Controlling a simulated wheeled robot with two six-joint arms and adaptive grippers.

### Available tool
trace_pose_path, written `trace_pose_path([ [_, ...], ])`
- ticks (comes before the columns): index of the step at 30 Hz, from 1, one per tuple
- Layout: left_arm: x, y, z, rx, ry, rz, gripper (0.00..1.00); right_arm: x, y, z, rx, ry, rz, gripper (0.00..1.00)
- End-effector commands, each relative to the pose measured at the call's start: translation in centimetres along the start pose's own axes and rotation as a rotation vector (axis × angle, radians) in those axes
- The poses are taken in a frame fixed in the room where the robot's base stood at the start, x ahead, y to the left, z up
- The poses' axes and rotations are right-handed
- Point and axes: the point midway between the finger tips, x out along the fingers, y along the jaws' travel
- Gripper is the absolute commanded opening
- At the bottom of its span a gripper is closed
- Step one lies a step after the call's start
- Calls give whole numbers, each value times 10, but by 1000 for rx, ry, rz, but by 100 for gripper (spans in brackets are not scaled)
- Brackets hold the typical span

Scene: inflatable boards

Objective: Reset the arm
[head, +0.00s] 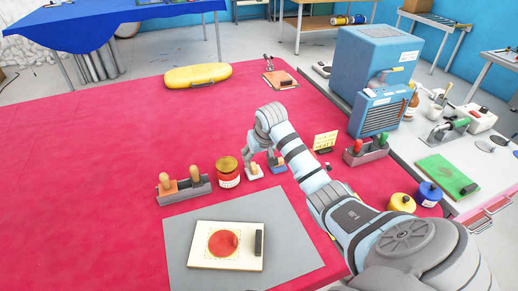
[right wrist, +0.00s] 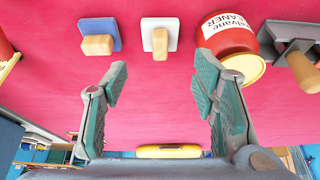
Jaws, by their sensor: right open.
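My right arm reaches in from the lower right of the head view. Its gripper (head: 260,156) is over the red table, just above a white block with a wooden handle (head: 254,171) and beside a blue block with a wooden handle (head: 279,166). In the right wrist view the gripper (right wrist: 160,82) has its green-padded fingers wide apart with nothing between them. The white block (right wrist: 160,30) and blue block (right wrist: 99,36) stand beyond the fingertips. My left gripper is not in view.
A red cleaner tin (head: 228,174) stands left of the gripper, beside a grey holder (head: 186,191) with wooden-handled tools. A white board with a red disc (head: 212,262) lies on a grey mat (head: 290,245). A blue machine (head: 372,70) stands right. The table's left is clear.

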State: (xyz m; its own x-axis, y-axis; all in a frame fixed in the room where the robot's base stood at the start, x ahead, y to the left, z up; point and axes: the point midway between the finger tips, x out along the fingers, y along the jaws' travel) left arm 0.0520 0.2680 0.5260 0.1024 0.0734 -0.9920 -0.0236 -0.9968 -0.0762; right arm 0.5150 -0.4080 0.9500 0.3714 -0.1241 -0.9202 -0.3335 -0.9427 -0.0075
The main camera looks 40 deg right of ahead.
Motion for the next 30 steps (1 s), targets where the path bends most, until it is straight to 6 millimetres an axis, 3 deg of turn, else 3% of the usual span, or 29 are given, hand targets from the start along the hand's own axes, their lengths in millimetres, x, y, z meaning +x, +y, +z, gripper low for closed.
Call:
trace_pose_path([
  [1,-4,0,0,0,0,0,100,-11,0,-2,-1,3,0,53],
  [5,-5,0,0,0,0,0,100,-23,0,0,0,0,1,53],
  [22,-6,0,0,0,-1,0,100,-26,0,-1,0,-1,0,53],
  [30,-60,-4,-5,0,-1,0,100,-75,0,-22,0,0,0,53],
])
